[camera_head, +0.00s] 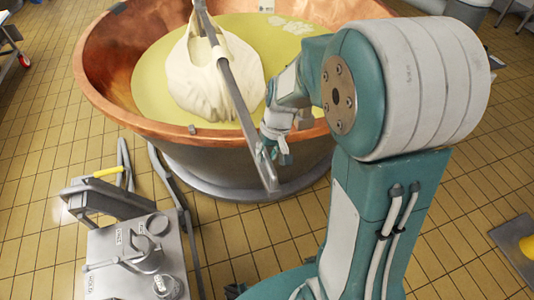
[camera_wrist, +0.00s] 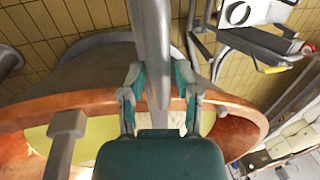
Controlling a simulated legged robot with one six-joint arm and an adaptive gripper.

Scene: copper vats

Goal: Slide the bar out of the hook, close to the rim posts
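The long grey metal bar (camera_head: 232,88) runs slantwise from the top edge across the copper vat, its near end outside the rim. A white cloth-like bundle (camera_head: 190,75) bunches up against its upper part. I cannot make out the hook clearly. My gripper (camera_head: 274,150) is at the bar's lower part, just past the vat's near rim. In the wrist view, the fingers of my gripper (camera_wrist: 160,75) stand on both sides of the bar (camera_wrist: 151,35). I cannot tell whether both press on it. A small grey rim post (camera_head: 192,130) sits on the near rim.
The copper vat (camera_head: 110,75) holds pale yellow liquid (camera_head: 150,85). A grey metal machine (camera_head: 120,265) with handles stands on the floor at lower left. A cart (camera_head: 12,45) is at upper left. Tiled floor (camera_head: 45,140) is free left of the vat.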

